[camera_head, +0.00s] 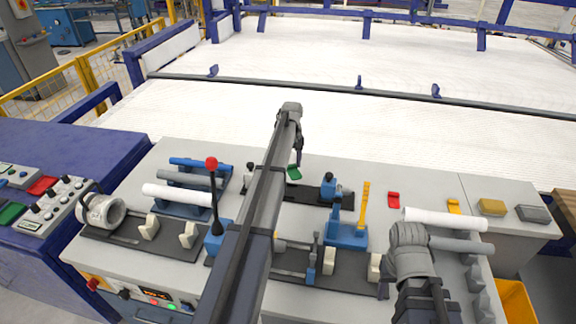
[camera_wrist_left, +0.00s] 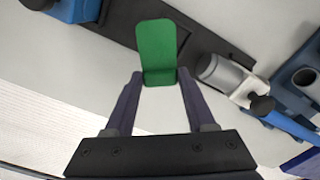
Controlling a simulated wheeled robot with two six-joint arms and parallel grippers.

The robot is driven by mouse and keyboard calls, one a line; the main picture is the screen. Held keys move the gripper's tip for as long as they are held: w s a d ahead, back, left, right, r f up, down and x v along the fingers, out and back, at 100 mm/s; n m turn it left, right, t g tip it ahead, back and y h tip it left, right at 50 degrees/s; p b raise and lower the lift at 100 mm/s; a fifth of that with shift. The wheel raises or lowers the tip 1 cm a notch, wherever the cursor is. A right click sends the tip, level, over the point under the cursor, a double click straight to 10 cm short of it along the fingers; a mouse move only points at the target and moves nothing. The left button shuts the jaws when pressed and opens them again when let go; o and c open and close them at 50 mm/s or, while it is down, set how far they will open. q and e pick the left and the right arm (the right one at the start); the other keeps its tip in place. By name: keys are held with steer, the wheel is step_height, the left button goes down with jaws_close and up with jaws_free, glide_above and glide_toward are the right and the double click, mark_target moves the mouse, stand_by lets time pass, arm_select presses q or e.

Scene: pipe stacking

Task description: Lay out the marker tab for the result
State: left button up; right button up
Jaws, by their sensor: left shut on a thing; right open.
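A green marker tab (camera_head: 294,174) is held in my left gripper (camera_head: 298,160), over the middle of the bench near the dark fixture plate (camera_head: 306,193). In the left wrist view the tab (camera_wrist_left: 156,48) stands out between the two fingertips (camera_wrist_left: 157,83), partly over the dark plate. Whether it touches the surface is unclear. A red tab (camera_head: 393,199) and a yellow tab (camera_head: 454,206) lie on the right part of the bench. My right gripper (camera_head: 384,284) is open at the lower right, mostly hidden by its own wrist.
White pipes lie on the left rack (camera_head: 176,195) and right rack (camera_head: 443,218). A red-knobbed lever (camera_head: 212,165), a blue fixture (camera_head: 345,234) and a yellow handle (camera_head: 363,205) stand up from the bench. Yellow and grey blocks (camera_head: 492,207) sit far right.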

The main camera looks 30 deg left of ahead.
mark_target(287, 191)
arm_select(q)
steer(key=n, duration=0.2)
steer(key=s+n, duration=0.1)
steer(key=n, duration=0.1)
steer(key=s+n, duration=0.1)
steer(key=n, duration=0.1)
steer(key=shift+a+r+n, duration=0.2)
steer(key=shift+r+n, duration=0.05)
steer(key=shift+n, duration=0.15)
steer(key=n, duration=0.2)
steer(key=s+n, duration=0.1)
steer(key=n, duration=0.1)
steer(key=shift+s+a+r+n+p, duration=0.1)
steer(key=shift+n+p, duration=0.2)
steer(key=shift+n, duration=0.1)
arm_select(e)
steer(key=shift+r, duration=0.35)
steer(key=shift+f, duration=0.15)
arm_select(q)
step_height(287, 191, down, 8)
steer(key=b, duration=0.8)
steer(key=shift+f, duration=0.2)
arm_select(e)
step_height(287, 191, down, 8)
steer(key=shift+f, duration=0.1)
arm_select(q)
steer(key=shift+f+b, duration=0.35)
steer(key=shift+b, duration=0.25)
arm_select(e)
steer(key=shift+f, duration=0.3)
